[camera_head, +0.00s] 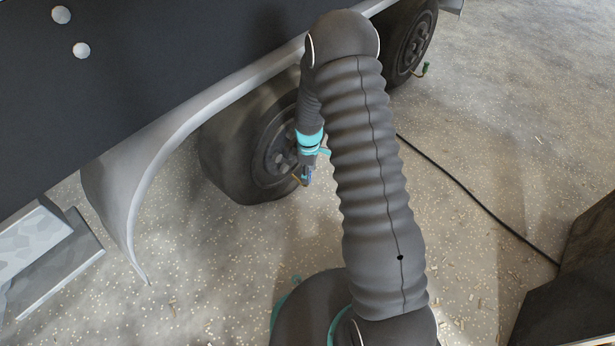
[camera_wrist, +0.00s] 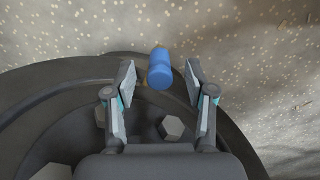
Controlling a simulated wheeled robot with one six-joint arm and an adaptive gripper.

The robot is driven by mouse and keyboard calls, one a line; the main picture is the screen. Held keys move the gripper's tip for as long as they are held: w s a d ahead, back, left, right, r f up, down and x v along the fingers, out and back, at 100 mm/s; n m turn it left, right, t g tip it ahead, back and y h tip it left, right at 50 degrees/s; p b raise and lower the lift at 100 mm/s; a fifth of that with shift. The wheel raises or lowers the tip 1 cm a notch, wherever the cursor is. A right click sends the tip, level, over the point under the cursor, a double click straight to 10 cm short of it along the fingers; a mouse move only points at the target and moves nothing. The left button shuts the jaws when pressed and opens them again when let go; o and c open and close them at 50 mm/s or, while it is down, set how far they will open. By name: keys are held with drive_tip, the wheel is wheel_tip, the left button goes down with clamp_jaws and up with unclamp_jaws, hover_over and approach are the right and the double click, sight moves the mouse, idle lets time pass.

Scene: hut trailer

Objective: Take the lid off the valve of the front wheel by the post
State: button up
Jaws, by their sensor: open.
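A dark wheel (camera_head: 232,150) stands under the trailer left of my arm; its rim and hub nuts also show in the wrist view (camera_wrist: 60,110). A blue valve lid (camera_wrist: 159,70) is in the wrist view, between the tips of my open gripper (camera_wrist: 160,80), with a visible gap to each finger. The valve stem beneath it is mostly hidden. In the head view my gripper (camera_head: 308,172) is beside the wheel's hub, and a brass stem bit (camera_head: 296,178) shows at its left. I cannot pick out the post for certain.
A second wheel (camera_head: 408,45) with a green-tipped valve (camera_head: 425,69) stands farther back. A pale fender edge (camera_head: 150,150) curves above the near wheel. A black cable (camera_head: 470,193) crosses the speckled floor. A dark block (camera_head: 575,285) stands at lower right.

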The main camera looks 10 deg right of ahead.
wheel_tip(320, 180, down, 2)
drive_tip(key=shift+f, duration=0.25)
drive_tip(key=shift+c, duration=0.2)
drive_tip(key=c, duration=0.7)
drive_tip(key=shift+r, duration=0.15)
